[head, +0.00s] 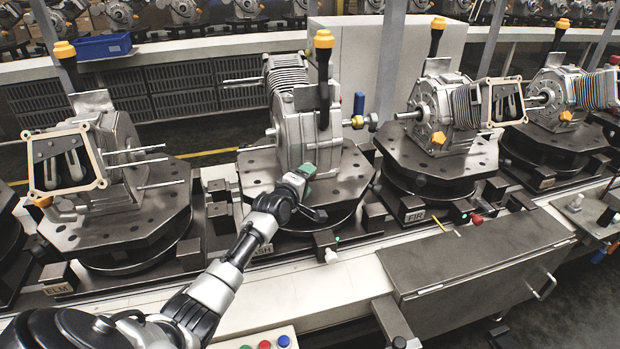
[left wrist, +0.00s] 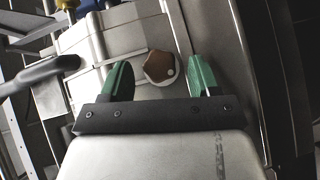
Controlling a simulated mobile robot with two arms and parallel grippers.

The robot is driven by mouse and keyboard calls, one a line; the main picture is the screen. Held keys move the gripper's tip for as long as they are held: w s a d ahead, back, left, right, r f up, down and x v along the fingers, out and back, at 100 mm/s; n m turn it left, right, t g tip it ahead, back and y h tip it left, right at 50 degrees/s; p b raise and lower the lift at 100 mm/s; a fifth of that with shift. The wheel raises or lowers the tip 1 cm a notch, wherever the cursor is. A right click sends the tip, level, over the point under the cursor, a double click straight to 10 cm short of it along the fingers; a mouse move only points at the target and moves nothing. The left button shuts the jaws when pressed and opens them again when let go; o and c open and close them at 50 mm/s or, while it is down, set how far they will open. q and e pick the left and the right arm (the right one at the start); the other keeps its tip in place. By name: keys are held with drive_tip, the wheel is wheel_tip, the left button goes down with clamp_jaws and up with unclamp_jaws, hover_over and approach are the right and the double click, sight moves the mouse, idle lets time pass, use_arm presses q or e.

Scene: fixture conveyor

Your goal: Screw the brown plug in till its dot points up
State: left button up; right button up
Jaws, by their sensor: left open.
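The brown plug (left wrist: 157,66) is a hexagonal head set in the pale grey casing of the engine, in the left wrist view. A light dot sits near its right edge, slightly low in that picture. In the head view, my left gripper (head: 306,178) is low at the front of the middle engine (head: 297,135) and hides the plug. In the left wrist view, the green fingers of my left gripper (left wrist: 159,70) are open, one on each side of the plug, with gaps showing on both sides. My right gripper is out of view.
Similar engines stand on plates at the left (head: 115,150) and right (head: 440,110). A black handle with a yellow cap (head: 323,75) rises above the middle engine. A grey metal cover (head: 480,265) lies at the front right.

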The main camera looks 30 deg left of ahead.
use_arm(q)
drive_tip(key=shift+w+a+f, duration=0.1)
drive_tip(key=shift+w+f, duration=0.1)
drive_tip(key=shift+w, duration=0.95)
drive_tip(key=shift+r, duration=0.1)
drive_tip(key=c, duration=0.9)
